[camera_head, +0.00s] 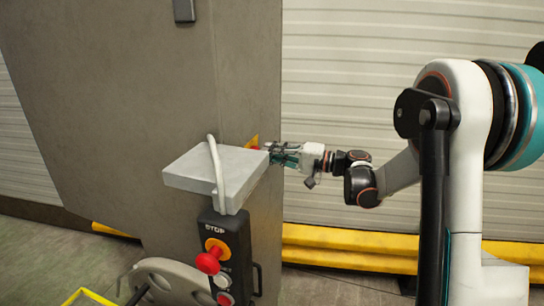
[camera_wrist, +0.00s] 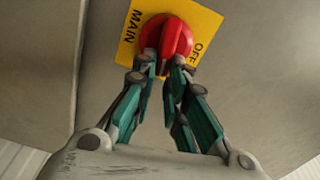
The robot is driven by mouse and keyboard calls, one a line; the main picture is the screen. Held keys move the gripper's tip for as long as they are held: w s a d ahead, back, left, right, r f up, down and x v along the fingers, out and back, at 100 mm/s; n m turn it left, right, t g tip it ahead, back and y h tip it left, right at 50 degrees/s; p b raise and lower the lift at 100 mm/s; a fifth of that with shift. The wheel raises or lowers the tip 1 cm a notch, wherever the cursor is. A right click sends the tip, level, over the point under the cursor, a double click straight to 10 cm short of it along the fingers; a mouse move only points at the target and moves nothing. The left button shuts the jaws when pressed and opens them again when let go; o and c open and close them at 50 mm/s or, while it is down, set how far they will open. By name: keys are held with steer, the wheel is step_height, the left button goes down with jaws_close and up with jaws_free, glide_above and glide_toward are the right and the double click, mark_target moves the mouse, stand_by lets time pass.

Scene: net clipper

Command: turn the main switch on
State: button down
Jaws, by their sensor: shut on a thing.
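The main switch is a red rotary knob (camera_wrist: 172,34) on a yellow plate (camera_wrist: 207,22) marked MAIN and OFF. In the wrist view MAIN reads along the left side and OFF is at the right. The knob's raised grip runs roughly up and down in that view. My gripper (camera_wrist: 166,65) is shut on this grip, with one fingertip on each side of its lower end. In the head view my gripper (camera_head: 270,149) reaches in from the right to the plate (camera_head: 252,141) on the grey cabinet; the knob is mostly hidden there.
A light grey shelf (camera_head: 205,172) with a curved pale tube stands just left of my gripper. Below it is a black control box (camera_head: 227,235) with a red STOP button (camera_head: 208,262). A yellow rail (camera_head: 340,246) runs along the wall's foot.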

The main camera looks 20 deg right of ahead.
steer(key=shift+f+m+b, duration=0.25)
steer(key=shift+m+b, duration=0.1)
steer(key=shift+m, duration=0.45)
steer(key=c, duration=1.6)
jaws_free()
steer(key=v, duration=1.2)
